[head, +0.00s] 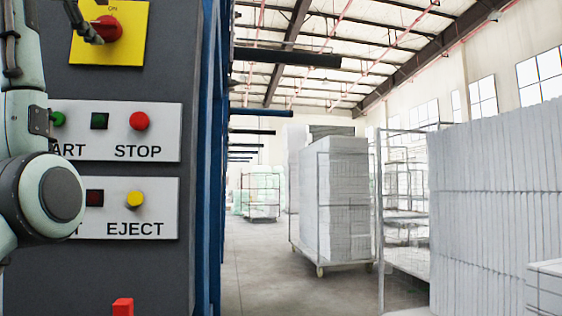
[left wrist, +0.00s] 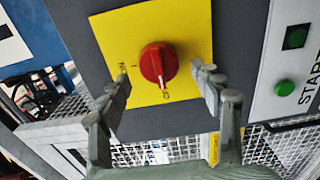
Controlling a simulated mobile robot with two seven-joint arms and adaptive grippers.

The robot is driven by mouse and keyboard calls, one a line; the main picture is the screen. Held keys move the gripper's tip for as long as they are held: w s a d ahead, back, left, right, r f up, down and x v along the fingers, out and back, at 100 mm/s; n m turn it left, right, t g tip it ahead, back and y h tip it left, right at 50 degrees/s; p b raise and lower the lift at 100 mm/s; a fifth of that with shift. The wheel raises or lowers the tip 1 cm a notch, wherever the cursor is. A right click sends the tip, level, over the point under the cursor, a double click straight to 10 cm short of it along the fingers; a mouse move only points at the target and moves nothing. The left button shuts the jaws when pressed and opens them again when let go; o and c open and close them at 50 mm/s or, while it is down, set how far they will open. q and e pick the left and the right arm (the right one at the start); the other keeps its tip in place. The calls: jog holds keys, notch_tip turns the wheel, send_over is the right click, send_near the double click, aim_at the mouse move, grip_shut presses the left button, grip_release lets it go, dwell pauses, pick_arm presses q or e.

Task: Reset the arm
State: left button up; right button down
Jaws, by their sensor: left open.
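A red rotary knob (head: 108,29) sits on a yellow plate (head: 135,45) at the top of the dark control panel in the head view. In the left wrist view the red knob (left wrist: 158,64) is on the yellow plate (left wrist: 195,25), with a pale pointer mark toward the lower part of the picture. My left gripper (left wrist: 164,84) is open, its fingers apart on either side of the knob, with gaps visible between them and it. In the head view my left arm covers the panel's left edge. My right gripper is not in view.
Below the knob are label plates with a red STOP button (head: 139,120), a green button (head: 58,119) and a yellow EJECT button (head: 135,200). A red part (head: 122,306) shows lower down. A cart of white foam blocks (head: 335,200) stands beyond the open floor (head: 262,265).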

pick_arm(q)
jog(key=shift+x, duration=1.05)
jog(key=shift+s, duration=0.1)
